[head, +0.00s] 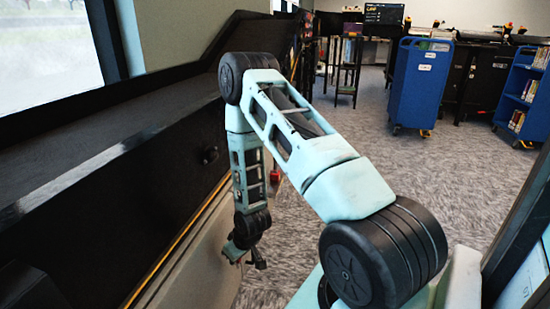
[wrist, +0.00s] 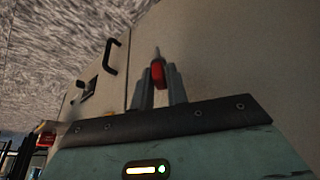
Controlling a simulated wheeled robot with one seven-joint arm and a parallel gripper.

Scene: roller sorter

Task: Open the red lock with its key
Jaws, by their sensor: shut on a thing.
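In the wrist view my gripper (wrist: 160,92) is shut on a small red key (wrist: 158,73), its thin grey tip pointing out past the fingers. The key is in front of a beige panel and looks apart from it. In the head view my gripper (head: 245,255) hangs low beside the beige side of the sorter, and the key cannot be made out there. A small red object (head: 275,175) shows behind my arm; I cannot tell whether it is the red lock. Another red part (wrist: 45,138) is at the left of the wrist view, also unclear.
The beige panel (wrist: 215,50) has a black handle (wrist: 111,57) and a small dark fitting with a knob (wrist: 88,90). The black sorter (head: 110,190) fills the left side. Carpet (head: 440,180) is open at right, with blue carts (head: 418,85) farther back.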

